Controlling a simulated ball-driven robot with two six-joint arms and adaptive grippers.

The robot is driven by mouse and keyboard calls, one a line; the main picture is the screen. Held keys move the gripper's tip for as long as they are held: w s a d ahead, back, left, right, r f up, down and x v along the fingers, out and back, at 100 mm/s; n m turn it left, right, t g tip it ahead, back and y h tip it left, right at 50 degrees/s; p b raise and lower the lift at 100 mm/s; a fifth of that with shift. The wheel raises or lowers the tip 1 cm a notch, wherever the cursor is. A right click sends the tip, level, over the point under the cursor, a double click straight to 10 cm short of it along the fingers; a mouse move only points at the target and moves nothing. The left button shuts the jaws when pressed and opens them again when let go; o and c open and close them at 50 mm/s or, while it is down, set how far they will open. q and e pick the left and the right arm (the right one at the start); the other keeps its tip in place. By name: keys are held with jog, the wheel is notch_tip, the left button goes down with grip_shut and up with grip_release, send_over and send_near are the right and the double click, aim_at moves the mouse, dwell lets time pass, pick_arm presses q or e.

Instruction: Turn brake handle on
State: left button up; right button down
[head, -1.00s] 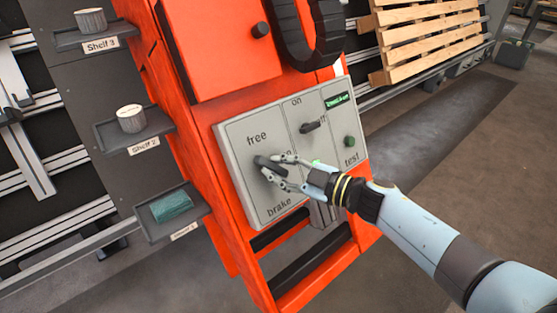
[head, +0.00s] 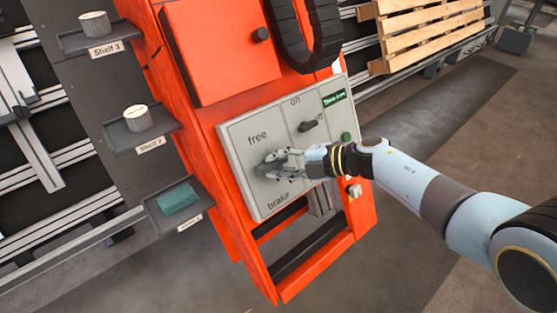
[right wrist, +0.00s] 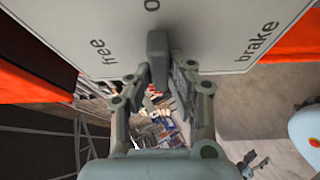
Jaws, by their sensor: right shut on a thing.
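The brake handle (head: 266,168) is a dark grey lever on the grey control panel (head: 237,150), between the printed words "free" and "brake". My right gripper (head: 277,165) is shut on it, with its fingers partly covering it in the head view. In the right wrist view the handle (right wrist: 157,58) stands between the two fingers (right wrist: 160,80), its length pointing towards a partly cut-off letter "o" midway between "free" and "brake". The fingers hide the label beside the handle in the head view. My left gripper is not in view.
A second dark switch (head: 308,126) marked on and off and a green test button (head: 346,137) sit right of the handle. The orange cabinet (head: 228,88) carries the panel. Shelves (head: 146,133) with small parts stand at left, a wooden pallet (head: 425,38) behind at right.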

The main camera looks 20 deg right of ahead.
jog(key=shift+n, duration=0.4)
jog(key=c, duration=1.2)
grip_release()
jog(key=shift+c, duration=0.2)
jog(key=shift+d, duration=0.1)
jog(key=v, duration=1.2)
jog(key=shift+r, duration=0.2)
